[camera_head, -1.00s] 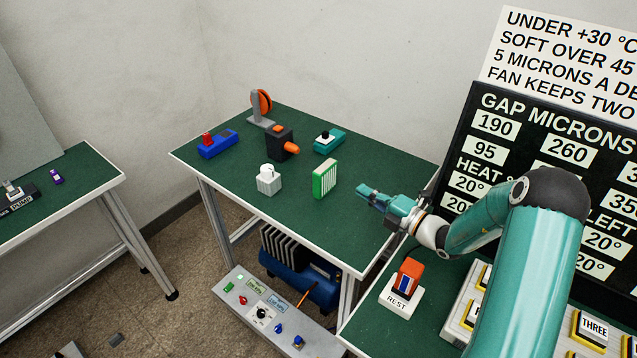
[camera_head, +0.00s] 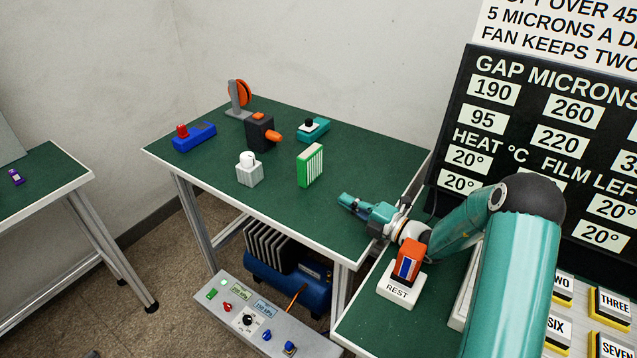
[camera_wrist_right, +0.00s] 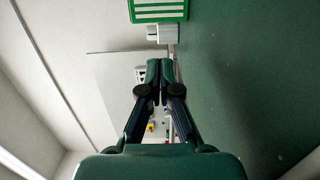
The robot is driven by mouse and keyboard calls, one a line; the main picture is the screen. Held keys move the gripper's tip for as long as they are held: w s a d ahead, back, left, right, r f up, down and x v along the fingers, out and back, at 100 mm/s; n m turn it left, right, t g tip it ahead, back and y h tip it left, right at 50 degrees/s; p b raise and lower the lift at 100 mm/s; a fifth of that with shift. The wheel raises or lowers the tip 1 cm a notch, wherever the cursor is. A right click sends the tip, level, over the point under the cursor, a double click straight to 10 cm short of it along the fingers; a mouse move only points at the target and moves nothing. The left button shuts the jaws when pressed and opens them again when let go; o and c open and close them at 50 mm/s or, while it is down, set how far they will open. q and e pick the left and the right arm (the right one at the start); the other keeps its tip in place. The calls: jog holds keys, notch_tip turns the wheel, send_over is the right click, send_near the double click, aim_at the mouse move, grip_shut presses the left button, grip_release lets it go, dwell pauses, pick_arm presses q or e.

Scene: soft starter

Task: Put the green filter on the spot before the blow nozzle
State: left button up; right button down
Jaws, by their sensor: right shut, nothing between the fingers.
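The green filter (camera_head: 311,165), a green frame with white pleats, stands upright on the green-topped table. It also shows at the top edge of the right wrist view (camera_wrist_right: 158,12). The blow nozzle, a dark block with an orange tip (camera_head: 274,135), stands behind and left of the filter, its tip pointing toward the right. I cannot make out a marked spot before it. My right gripper (camera_head: 345,200) is shut and empty, apart from the filter on its near right side. Its closed fingers also show in the right wrist view (camera_wrist_right: 160,70). My left gripper is not in view.
A pale block with a white knob (camera_head: 249,172) stands left of the filter. A teal switch box (camera_head: 314,130), a blue box with a red button (camera_head: 194,138) and an orange disc on a stand (camera_head: 239,97) are farther back. The table's front right is clear.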

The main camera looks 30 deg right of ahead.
jog(key=p, duration=0.2)
send_near(309, 172)
jog(key=w+a, duration=0.1)
jog(key=a, duration=0.1)
jog(key=w+a, duration=0.2)
jog(key=shift+w, duration=0.1)
jog(key=w, duration=0.1)
jog(key=d, duration=0.1)
jog(key=w, duration=0.1)
jog(key=shift+w+d, duration=0.25)
jog(key=shift+w, duration=0.15)
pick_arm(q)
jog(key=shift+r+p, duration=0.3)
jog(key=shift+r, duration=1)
pick_arm(e)
jog(key=shift+w+d, duration=0.3)
jog(key=shift+w, duration=0.2)
